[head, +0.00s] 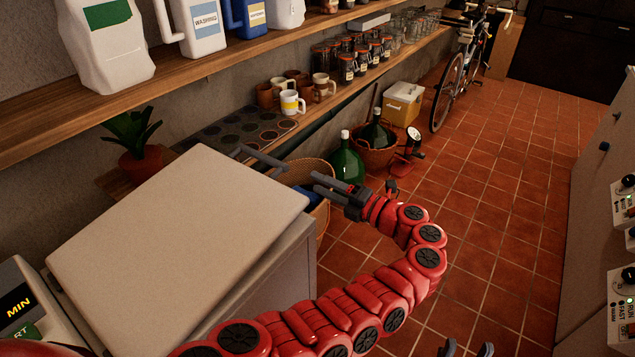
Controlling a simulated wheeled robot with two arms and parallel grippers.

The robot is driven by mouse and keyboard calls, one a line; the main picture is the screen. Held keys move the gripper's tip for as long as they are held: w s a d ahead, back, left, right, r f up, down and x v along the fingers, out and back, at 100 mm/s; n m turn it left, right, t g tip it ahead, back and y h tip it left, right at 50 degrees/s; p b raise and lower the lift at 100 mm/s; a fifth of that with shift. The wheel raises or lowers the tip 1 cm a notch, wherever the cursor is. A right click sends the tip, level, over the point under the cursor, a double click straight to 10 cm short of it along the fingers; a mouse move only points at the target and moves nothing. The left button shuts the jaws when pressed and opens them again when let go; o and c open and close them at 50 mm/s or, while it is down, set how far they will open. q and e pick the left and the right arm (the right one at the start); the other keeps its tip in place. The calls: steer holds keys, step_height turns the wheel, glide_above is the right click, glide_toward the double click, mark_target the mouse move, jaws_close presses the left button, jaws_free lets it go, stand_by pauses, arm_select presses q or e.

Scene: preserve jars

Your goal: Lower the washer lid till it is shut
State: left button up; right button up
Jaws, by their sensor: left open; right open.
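The washer lid (180,245) is a broad pale slab at the left, lying roughly flat over the grey washer body (285,275). I cannot tell from this angle whether a small gap is left under its edge. My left gripper (316,183) is open and empty, just right of the lid's far right corner and apart from it. Its red segmented arm curves in front of the washer. My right gripper (466,349) is open and empty at the bottom edge; only its fingertips show.
The washer's control panel (18,305) is at the lower left. A potted plant (135,150) stands behind the lid. A wicker basket (318,172) and green bottle (345,163) stand beyond my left gripper. The tiled floor (490,220) is clear to the right.

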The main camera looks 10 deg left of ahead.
arm_select(q)
steer(key=w+d+r+m+t+p, duration=0.1)
steer(key=m+p, duration=0.1)
steer(key=w+r+m+p, duration=0.1)
steer(key=r+p, duration=0.1)
steer(key=w+d+r+m+t+h+p, duration=0.1)
steer(key=w+m+p, duration=0.1)
steer(key=shift+d+r+m+t+p, duration=0.2)
steer(key=shift+d+m+t+p, duration=0.1)
steer(key=shift+d+p, duration=0.05)
jaws_close()
step_height(320, 180, up, 2)
steer(key=m+g+h+p, duration=0.2)
steer(key=m+g+p, duration=0.1)
steer(key=m+p, duration=1.15)
glide_above(268, 163)
steer(key=s+p, duration=0.1)
steer(key=p, duration=0.2)
steer(key=n, duration=0.3)
steer(key=f+b, duration=0.1)
steer(key=w+f, duration=0.1)
steer(key=f, duration=0.1)
steer(key=shift+f+b, duration=0.25)
steer(key=shift+b, duration=0.1)
